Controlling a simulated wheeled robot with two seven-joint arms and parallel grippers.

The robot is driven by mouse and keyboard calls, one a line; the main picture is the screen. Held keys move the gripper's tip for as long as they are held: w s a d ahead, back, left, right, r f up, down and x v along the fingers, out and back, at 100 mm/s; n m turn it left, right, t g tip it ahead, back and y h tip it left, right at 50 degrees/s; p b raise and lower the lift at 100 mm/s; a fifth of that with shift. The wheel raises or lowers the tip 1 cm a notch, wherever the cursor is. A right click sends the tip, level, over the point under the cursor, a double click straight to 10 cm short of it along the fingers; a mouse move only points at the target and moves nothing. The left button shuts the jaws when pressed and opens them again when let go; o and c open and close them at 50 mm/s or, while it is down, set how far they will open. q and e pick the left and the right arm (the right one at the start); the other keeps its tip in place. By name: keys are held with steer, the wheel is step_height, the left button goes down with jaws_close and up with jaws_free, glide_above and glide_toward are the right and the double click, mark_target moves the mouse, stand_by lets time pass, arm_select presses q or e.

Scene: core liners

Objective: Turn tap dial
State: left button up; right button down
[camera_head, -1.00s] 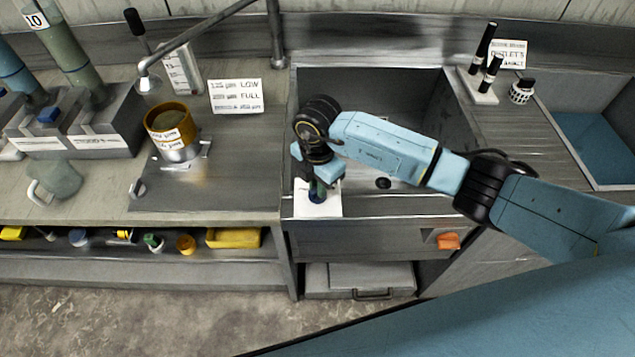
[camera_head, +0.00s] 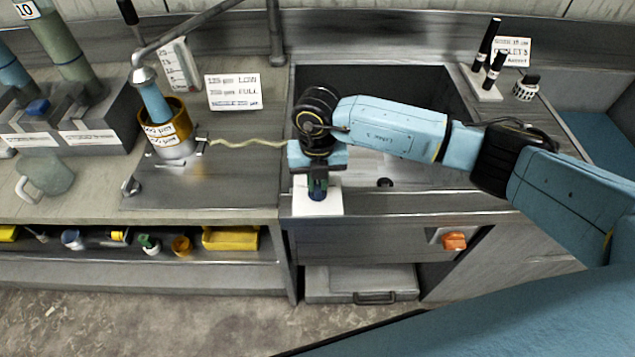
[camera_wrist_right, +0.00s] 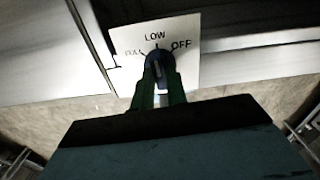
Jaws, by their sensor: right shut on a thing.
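The tap dial is a dark blue knob (camera_wrist_right: 159,72) on a white plate (camera_wrist_right: 195,68) marked FULL, LOW and OFF in the right wrist view. Its pale pointer line points up, about at LOW. My right gripper (camera_wrist_right: 160,88) is shut on the knob, with its green fingers on either side. In the head view the plate (camera_head: 318,203) is at the sink's front left edge, with my right gripper (camera_head: 318,190) over it. The tap (camera_head: 141,74) pours a blue column of water (camera_head: 153,103) into the gold-rimmed sieve (camera_head: 181,127). My left gripper is out of view.
A wavy pale stream (camera_head: 245,143) runs from the sieve toward the sink (camera_head: 400,88). A flow card (camera_head: 233,92) stands behind. A clear jug (camera_head: 48,174) is at the left. An orange block (camera_head: 454,241) sits on the cabinet front.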

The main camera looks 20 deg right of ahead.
mark_target(317, 184)
steer(key=n+b, duration=0.2)
steer(key=n, duration=0.2)
steer(key=shift+w+n+b, duration=0.1)
steer(key=shift+n+b, duration=0.2)
steer(key=shift+b, duration=0.05)
steer(key=shift+r+n+b, duration=0.1)
steer(key=shift+n+b, duration=1.35)
steer(key=shift+n, duration=0.75)
steer(key=c, duration=1.4)
jaws_free()
step_height(317, 184, up, 13)
steer(key=shift+r, duration=0.2)
